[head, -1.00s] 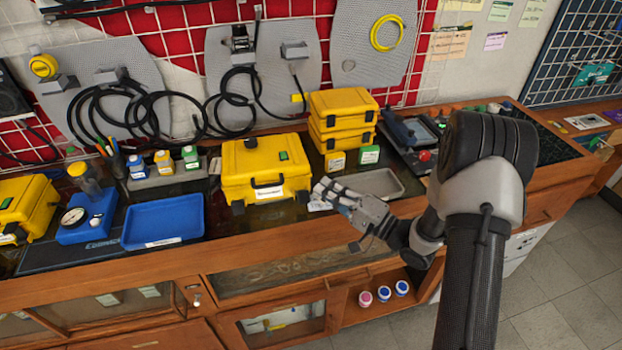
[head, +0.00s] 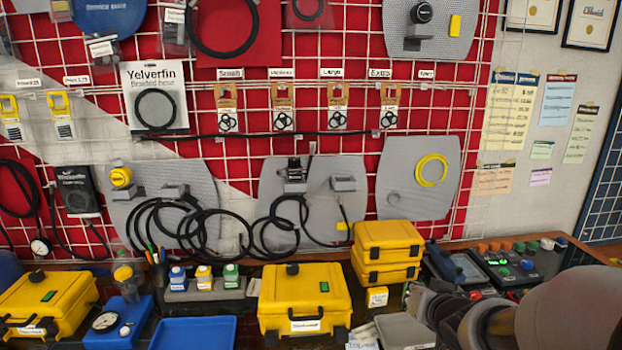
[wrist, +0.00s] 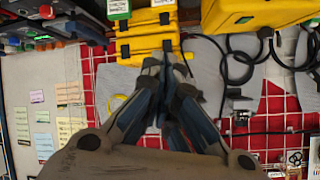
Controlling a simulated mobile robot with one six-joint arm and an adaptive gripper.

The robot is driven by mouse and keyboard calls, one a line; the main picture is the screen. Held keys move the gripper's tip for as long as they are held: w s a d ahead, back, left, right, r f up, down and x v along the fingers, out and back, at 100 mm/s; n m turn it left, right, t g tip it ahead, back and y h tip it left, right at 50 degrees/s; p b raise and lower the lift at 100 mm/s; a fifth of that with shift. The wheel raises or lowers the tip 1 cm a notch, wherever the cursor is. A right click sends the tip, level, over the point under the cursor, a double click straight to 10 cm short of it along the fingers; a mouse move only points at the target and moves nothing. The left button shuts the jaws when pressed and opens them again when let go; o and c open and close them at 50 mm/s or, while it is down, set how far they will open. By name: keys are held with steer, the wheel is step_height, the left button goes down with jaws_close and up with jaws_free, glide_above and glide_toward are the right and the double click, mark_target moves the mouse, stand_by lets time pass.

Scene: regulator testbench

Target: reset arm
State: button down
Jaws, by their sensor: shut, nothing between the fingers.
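My gripper (wrist: 163,72) shows in the wrist view with its fingers together and nothing between them. Stacked yellow cases (wrist: 146,35) appear beyond the fingertips, and I cannot tell the gap between them. In the head view my arm fills the lower right corner, in front of the bench, and my fingertips cannot be made out there. The same stacked yellow cases (head: 388,250) stand on the bench, left of my arm. A larger yellow case (head: 300,300) stands closed to their left.
A blue tray (head: 195,335) and another yellow case (head: 48,303) lie to the left. A control panel (head: 510,262) is behind my arm. A wall grid with hoses, labels and a yellow coil (head: 431,170) rises behind the bench.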

steer(key=s+a+n+g, duration=0.1)
steer(key=s+a+g, duration=0.2)
steer(key=s, duration=1.2)
steer(key=s+a+r+n+g, duration=0.1)
steer(key=s+a+g, duration=0.3)
steer(key=s, duration=1.1)
steer(key=shift+s+a+r+n, duration=0.2)
steer(key=shift+s+n, duration=0.1)
steer(key=shift+n, duration=0.5)
